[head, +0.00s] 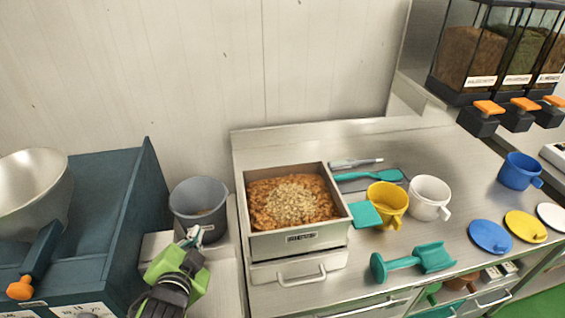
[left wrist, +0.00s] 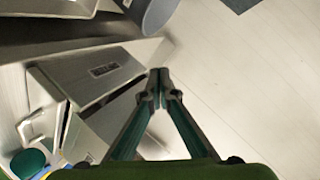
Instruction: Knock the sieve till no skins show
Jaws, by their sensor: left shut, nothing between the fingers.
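The sieve (head: 298,241) looks like a square metal box with a label on its front, standing on the steel counter. Reddish-brown skins (head: 262,208) show all round inside it, with a heap of pale nut pieces (head: 292,200) over the middle. My left gripper (head: 192,236) is shut and empty, left of the sieve and in front of the grey bin, apart from the sieve. In the left wrist view its fingertips (left wrist: 161,82) meet, and the sieve's labelled wall (left wrist: 85,76) lies to their left. My right gripper is not in view.
A grey bin (head: 199,208) stands left of the sieve. A handled drawer (head: 300,270) sits below the sieve. Teal tools, including a scoop (head: 412,261), a yellow cup (head: 388,203) and a white cup (head: 429,197) are to the right. A blue-green machine (head: 110,220) stands left.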

